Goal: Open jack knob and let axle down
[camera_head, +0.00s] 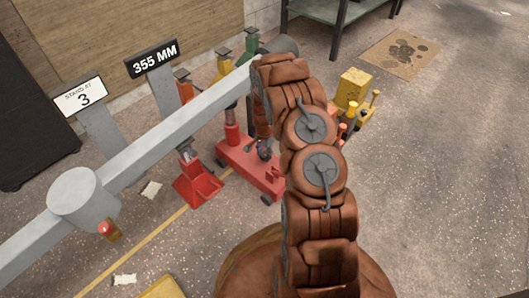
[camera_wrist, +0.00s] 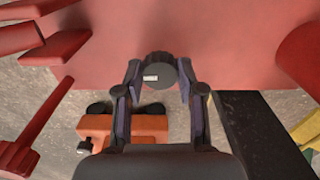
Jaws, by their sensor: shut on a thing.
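The grey axle beam (camera_head: 165,135) runs from lower left to upper centre in the head view. The red floor jack (camera_head: 238,163) stands under it. Whether its lifting post (camera_head: 232,132) touches the axle is unclear. The black jack knob (camera_wrist: 158,66) with a white mark shows against the red jack body (camera_wrist: 215,25) in the wrist view. My gripper (camera_wrist: 160,80) is shut on the knob, one finger on each side. In the head view my gripper (camera_head: 264,149) is small and dark beside the jack, partly hidden by my arm.
A red stand (camera_head: 196,185) is left of the jack; orange, yellow and green stands are behind. Signs read "355 MM" (camera_head: 153,60) and "STANDS AT 3" (camera_head: 82,96). A yellow item (camera_head: 353,88) is right of my arm. Open floor (camera_head: 440,170) lies to the right.

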